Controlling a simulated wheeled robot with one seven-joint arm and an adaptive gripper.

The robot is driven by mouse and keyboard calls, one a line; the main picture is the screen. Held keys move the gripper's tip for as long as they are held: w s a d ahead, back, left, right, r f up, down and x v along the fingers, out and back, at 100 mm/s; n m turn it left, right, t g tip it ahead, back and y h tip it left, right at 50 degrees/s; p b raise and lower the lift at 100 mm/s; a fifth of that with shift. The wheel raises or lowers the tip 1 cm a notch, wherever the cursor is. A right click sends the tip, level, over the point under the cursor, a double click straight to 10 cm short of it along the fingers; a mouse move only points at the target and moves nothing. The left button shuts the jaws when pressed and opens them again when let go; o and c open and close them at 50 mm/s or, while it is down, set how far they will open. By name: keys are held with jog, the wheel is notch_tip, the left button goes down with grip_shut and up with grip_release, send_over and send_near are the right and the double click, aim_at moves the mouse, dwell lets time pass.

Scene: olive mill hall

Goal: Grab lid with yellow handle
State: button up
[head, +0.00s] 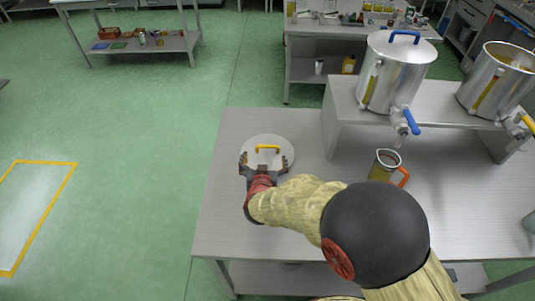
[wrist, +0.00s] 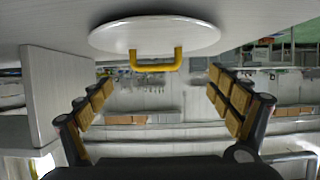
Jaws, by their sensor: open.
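The lid (head: 268,139) is a pale round disc lying flat on the table's left part, with its yellow handle (head: 267,148) standing up from the middle. In the wrist view, which looks upside down, the lid (wrist: 155,36) and the yellow handle (wrist: 156,66) are ahead, between the fingers. My gripper (head: 264,163) is open at the lid's near side. Its fingers (wrist: 160,82) are spread wide to either side of the handle, with clear space between. Nothing is held, and no contact with the handle shows.
A raised shelf (head: 440,95) on the table (head: 225,215) carries a lidded steel vessel with a blue handle (head: 398,62) and an open steel vessel (head: 495,80). A steel jug with an orange handle (head: 384,165) stands right of the lid. The table's left front is clear.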

aim_at(267, 155)
jog(key=b+x, duration=0.1)
jog(key=x, duration=0.3)
jog(key=b+x, duration=0.1)
jog(key=x, duration=0.2)
jog(key=shift+d+f+b, duration=0.2)
jog(key=shift+d+b, duration=0.15)
jog(key=shift+d, duration=0.05)
jog(key=shift+w, duration=0.25)
jog(key=c, duration=1.5)
